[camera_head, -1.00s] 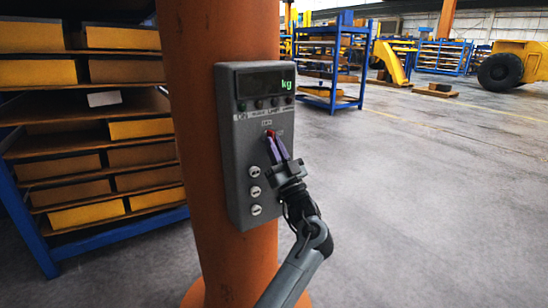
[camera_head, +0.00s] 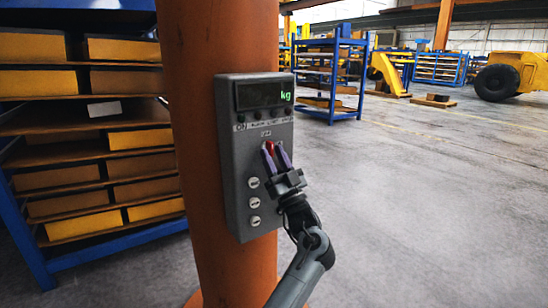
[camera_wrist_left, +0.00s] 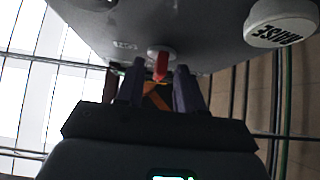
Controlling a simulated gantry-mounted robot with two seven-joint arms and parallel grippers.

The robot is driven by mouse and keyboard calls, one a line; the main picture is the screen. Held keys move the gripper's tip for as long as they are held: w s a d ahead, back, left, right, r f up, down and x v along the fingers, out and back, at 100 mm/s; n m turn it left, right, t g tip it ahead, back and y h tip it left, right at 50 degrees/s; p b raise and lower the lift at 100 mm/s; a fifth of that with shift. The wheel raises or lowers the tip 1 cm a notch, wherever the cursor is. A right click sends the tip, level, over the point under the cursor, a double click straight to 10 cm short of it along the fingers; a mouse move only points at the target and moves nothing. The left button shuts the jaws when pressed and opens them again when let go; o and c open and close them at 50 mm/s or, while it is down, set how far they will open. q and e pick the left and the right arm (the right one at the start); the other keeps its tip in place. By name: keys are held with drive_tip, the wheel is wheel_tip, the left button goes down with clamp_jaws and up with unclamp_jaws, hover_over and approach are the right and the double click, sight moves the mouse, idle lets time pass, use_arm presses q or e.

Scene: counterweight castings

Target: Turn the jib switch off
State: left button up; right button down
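The jib switch is a small red lever (camera_head: 269,147) on the front of a grey control box (camera_head: 240,170). The box is fixed to an orange column. My left gripper (camera_head: 275,153) is in front of the box, its purple fingers spread with the lever between them. In the left wrist view the red lever (camera_wrist_left: 160,66) stands between the two fingertips, with a gap on each side. The lever's exact setting is hard to tell, as its label is too small to read. My right gripper is not in view.
The box has a display (camera_head: 264,93) with green "kg" and several round white buttons (camera_head: 254,202) below left of the lever. The orange column (camera_head: 215,50) stands behind it. A blue rack (camera_head: 35,240) with yellow bins is at left. Open floor (camera_head: 430,200) lies to the right.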

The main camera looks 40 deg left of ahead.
use_arm(q)
drive_tip(key=p+v, duration=0.1)
drive_tip(key=v, duration=0.9)
drive_tip(key=shift+d+f, duration=0.25)
